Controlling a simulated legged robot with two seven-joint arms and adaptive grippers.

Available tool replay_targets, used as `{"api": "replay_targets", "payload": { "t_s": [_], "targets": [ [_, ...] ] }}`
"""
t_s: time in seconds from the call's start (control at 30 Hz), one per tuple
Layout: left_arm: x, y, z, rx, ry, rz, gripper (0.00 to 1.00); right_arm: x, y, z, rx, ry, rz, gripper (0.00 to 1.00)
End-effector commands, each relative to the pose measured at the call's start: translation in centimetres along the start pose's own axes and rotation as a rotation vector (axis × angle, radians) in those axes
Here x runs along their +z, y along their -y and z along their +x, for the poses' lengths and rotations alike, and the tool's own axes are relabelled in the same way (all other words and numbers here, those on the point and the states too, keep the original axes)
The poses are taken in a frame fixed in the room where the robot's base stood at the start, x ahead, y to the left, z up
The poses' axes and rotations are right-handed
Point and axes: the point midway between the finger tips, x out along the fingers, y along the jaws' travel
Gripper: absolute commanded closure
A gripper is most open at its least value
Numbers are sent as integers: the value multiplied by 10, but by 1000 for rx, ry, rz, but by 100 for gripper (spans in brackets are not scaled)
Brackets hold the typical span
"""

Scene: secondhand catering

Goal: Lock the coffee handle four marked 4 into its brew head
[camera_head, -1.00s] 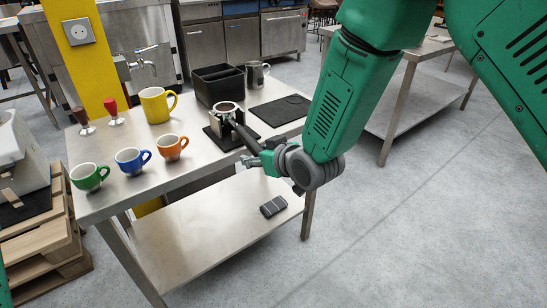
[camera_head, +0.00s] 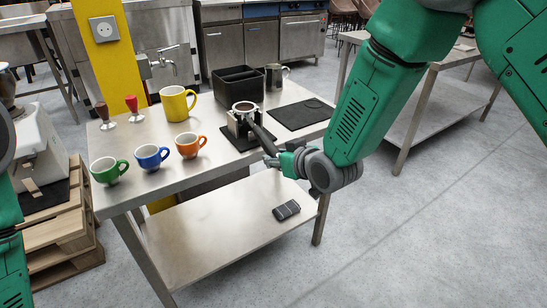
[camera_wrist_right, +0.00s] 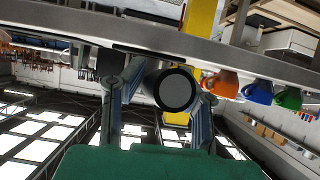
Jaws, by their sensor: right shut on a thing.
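The coffee handle (camera_head: 262,131) has a metal basket end resting in a metal stand (camera_head: 238,126) on a black mat, and its dark grip slopes down towards the table's front edge. No number is readable on it. My right gripper (camera_head: 273,160) is shut on the grip's free end. In the right wrist view the round dark end of the handle (camera_wrist_right: 174,90) sits between the two fingers. My left gripper is out of view; only part of my left arm shows at the left edge. I cannot make out a brew head.
On the steel table (camera_head: 140,195) stand green (camera_head: 104,171), blue (camera_head: 149,158) and orange (camera_head: 188,146) cups, a yellow mug (camera_head: 175,104), two tampers (camera_head: 132,108), a black box (camera_head: 237,86) and a metal jug (camera_head: 274,77). A flat black mat (camera_head: 300,114) lies right of the stand.

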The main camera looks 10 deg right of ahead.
Motion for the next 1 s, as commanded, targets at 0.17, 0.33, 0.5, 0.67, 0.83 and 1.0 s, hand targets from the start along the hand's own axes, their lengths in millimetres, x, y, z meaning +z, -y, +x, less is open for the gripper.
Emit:
{"api": "replay_targets", "payload": {
  "t_s": [0.17, 0.33, 0.5, 0.67, 0.83, 1.0],
  "targets": [
    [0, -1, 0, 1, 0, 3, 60, -4, -4, -1, 6, -12, 4, 100],
    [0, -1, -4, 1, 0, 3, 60, -8, 2, -1, 8, -6, -3, 100],
    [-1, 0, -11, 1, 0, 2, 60, -15, 5, -4, 10, -4, -6, 100],
    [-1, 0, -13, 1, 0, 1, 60, -16, 2, -5, 6, -6, -3, 100],
    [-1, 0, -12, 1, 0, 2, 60, -14, -2, -6, 5, -7, 2, 100],
    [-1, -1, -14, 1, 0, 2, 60, -16, 0, -7, 6, -4, 0, 100]
  ]
}}
